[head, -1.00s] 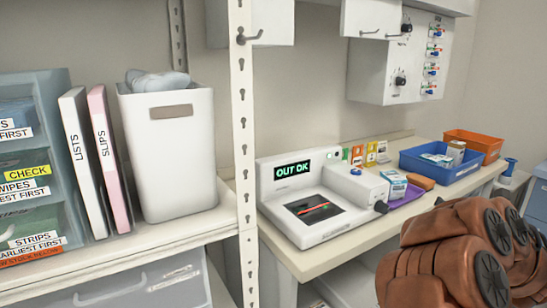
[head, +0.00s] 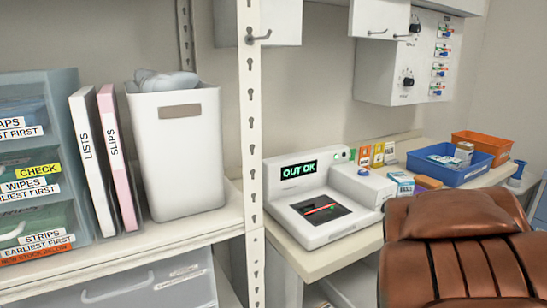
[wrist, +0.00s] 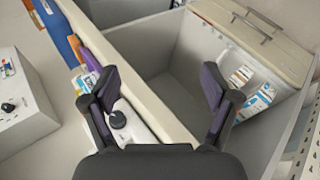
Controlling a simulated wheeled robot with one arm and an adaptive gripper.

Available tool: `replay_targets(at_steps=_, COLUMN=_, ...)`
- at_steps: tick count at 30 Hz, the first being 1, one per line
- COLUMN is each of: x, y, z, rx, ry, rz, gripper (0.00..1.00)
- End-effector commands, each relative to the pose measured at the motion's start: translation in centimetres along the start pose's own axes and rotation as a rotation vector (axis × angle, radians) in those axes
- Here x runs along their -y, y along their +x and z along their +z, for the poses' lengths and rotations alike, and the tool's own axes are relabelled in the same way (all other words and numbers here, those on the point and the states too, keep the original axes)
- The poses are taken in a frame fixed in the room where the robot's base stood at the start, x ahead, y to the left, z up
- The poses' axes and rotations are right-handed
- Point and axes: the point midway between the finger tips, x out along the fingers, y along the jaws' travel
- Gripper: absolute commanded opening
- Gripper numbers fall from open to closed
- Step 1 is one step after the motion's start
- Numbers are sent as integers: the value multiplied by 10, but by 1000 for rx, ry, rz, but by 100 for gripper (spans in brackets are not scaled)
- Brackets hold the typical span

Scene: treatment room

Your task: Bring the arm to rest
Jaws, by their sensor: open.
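My gripper (wrist: 160,100) is open and empty in the wrist view, its two dark fingers spread apart. It is above the bench's pale front edge (wrist: 150,75) and a grey open-topped compartment (wrist: 180,70). A black knob (wrist: 117,119) on a white device shows close by the left finger. In the head view my brown-covered arm (head: 455,250) fills the lower right, in front of the bench. My gripper does not show in the head view.
A white tester (head: 310,205) reading "OUT OK" stands on the bench, with a blue tray (head: 455,178) and an orange tray (head: 490,140) behind. A shelf upright (head: 250,130) and a white bin (head: 178,190) are left. Small boxes (wrist: 245,76) lie in the compartment.

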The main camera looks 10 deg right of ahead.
Motion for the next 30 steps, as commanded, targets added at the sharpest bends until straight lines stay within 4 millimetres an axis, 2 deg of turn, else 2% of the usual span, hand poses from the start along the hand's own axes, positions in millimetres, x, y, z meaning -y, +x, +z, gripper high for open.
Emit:
replay_targets(at_steps=1, x=21, y=-9, z=-7, rx=1, ry=56, rz=-59, gripper=87)
replay_targets(at_steps=8, x=127, y=-62, z=-20, rx=91, ry=305, rz=-369, gripper=87)
replay_targets(at_steps=12, x=191, y=-107, z=-21, rx=189, ry=402, rz=-554, gripper=87)
replay_targets(at_steps=15, x=226, y=-137, z=-17, rx=263, ry=442, rz=-657, gripper=87)
replay_targets(at_steps=21, x=274, y=-188, z=-3, rx=400, ry=468, rz=-796, gripper=87)
replay_targets(at_steps=27, x=306, y=-231, z=14, rx=522, ry=460, rz=-885, gripper=87)
replay_targets(at_steps=28, x=309, y=-237, z=17, rx=541, ry=457, rz=-895, gripper=87)
replay_targets(at_steps=30, x=295, y=-245, z=16, rx=533, ry=465, rz=-889, gripper=87)
